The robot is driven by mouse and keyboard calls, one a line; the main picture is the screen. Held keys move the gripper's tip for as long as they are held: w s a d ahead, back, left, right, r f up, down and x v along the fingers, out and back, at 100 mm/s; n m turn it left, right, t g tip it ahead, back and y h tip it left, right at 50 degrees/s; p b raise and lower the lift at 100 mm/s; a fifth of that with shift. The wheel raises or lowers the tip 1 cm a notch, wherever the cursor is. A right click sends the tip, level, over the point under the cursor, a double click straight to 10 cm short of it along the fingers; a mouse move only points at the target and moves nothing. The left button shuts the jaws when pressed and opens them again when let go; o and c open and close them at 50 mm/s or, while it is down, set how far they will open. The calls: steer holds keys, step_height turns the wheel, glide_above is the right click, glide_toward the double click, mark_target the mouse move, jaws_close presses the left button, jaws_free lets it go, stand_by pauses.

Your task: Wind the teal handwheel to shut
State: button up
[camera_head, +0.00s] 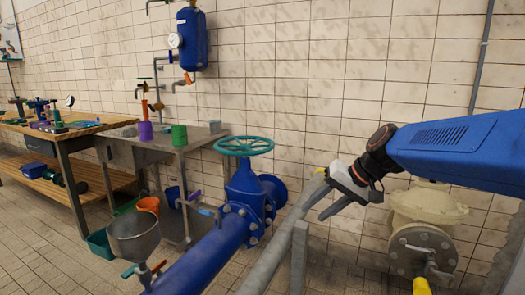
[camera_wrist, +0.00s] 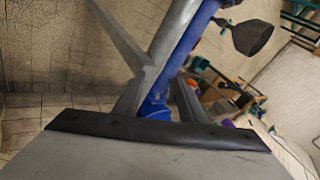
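The teal handwheel (camera_head: 244,146) lies level on top of a blue valve body (camera_head: 244,190) in the middle of the head view. It is a spoked ring, and nothing touches it. My gripper (camera_head: 316,212) is to the right of the wheel and lower, with a clear gap between them. Its fingers are apart and empty; they also show in the wrist view (camera_wrist: 158,98). I cannot make out the handwheel in the wrist view. How far the valve is turned cannot be told.
A grey rail (camera_head: 285,240) rises close by my gripper. A blue pipe (camera_head: 205,258) runs to the valve, with a grey funnel (camera_head: 134,238) beside it. A cream valve (camera_head: 425,215) stands at the right. A metal table (camera_head: 190,137) and workbench are at the left.

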steer(key=w+a+r+m+t+y, duration=0.1)
steer(key=w+a+r+y, duration=0.1)
steer(key=w, duration=1.1)
steer(key=w+a+r+m+t+y, duration=0.1)
steer(key=w+y, duration=0.2)
steer(key=w, duration=0.9)
steer(key=w+d+f+m+t+y, duration=0.1)
steer(key=w+d+f+m+t, duration=0.1)
steer(key=w, duration=1)
steer(key=w+d+f+m+t+y, duration=0.1)
steer(key=w+d+f+t+y, duration=0.1)
steer(key=w, duration=1)
steer(key=x, duration=1.7)
steer(key=shift+a, duration=0.2)
jaws_close()
